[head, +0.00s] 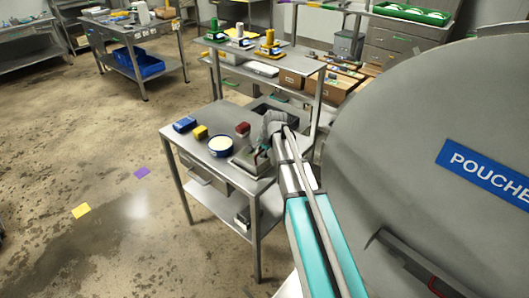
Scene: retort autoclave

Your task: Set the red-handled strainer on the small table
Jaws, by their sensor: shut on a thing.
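The small steel table (190,146) stands in the middle of the head view. My arm reaches from the lower right over its right part. My gripper (262,151) is small and partly hidden at the end of my grey wrist, low over the table's front right part. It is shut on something. A small dark red bit at the fingertips looks like the handle of the strainer (258,154); the rest of the strainer cannot be made out clearly. Whether it touches the surface below, I cannot tell.
Close to my gripper are a grey metal box (250,164), a round blue tub with pale contents (221,146) and a dark red block (242,129). A yellow block (200,132) and a blue block (185,125) lie farther left. The large grey autoclave door (430,120) blocks the right side.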

